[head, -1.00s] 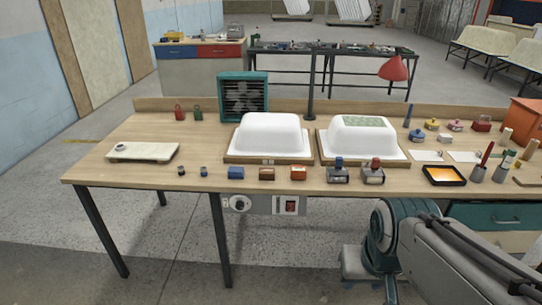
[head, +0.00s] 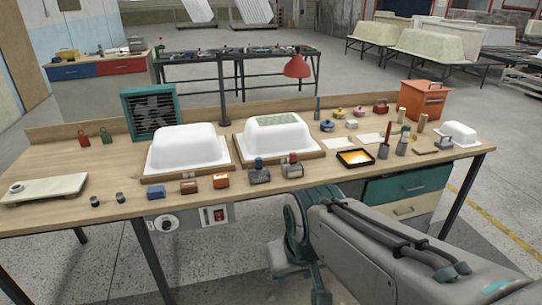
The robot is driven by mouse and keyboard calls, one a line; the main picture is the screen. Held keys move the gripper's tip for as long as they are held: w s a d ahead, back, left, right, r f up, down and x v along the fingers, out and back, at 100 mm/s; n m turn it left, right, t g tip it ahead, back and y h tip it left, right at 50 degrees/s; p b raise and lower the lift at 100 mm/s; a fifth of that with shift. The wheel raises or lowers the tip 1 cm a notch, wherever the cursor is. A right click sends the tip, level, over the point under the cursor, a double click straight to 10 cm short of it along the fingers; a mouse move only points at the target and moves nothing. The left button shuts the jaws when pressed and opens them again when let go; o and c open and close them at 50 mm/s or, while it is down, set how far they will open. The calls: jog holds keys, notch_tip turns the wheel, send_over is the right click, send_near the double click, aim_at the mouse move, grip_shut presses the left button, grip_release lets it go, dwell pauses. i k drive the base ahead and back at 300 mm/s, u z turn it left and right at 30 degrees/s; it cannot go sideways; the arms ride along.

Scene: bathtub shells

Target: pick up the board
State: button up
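Which thing is the board is not certain from the view. A pale, thick, flat slab (head: 50,190) lies at the left end of the workbench, with a small round item (head: 16,188) on its left part. A small brown wooden board (head: 424,147) lies near the right end of the bench, beside a small white tub model (head: 458,134). Two white tub shells (head: 187,148) (head: 278,138) rest upside down on wooden bases at the middle. My arm reaches in from the lower right, short of the bench front; my gripper cannot be made out.
Small blocks and pots line the bench's front edge. A teal fan (head: 152,112), a lamp (head: 297,67), an orange box (head: 423,100) and a dark tray (head: 356,158) also stand on the bench (head: 90,160). Drawers (head: 405,187) sit under its right side. Grey floor is clear in front.

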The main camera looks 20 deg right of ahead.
aim_at(421, 151)
jog(key=z, duration=0.95)
jog(key=k, duration=0.3)
jog(key=z, duration=1)
jog(key=i, duration=3.25)
jog(key=u, duration=0.9)
jog(key=i, duration=0.25)
jog(key=z, duration=0.1)
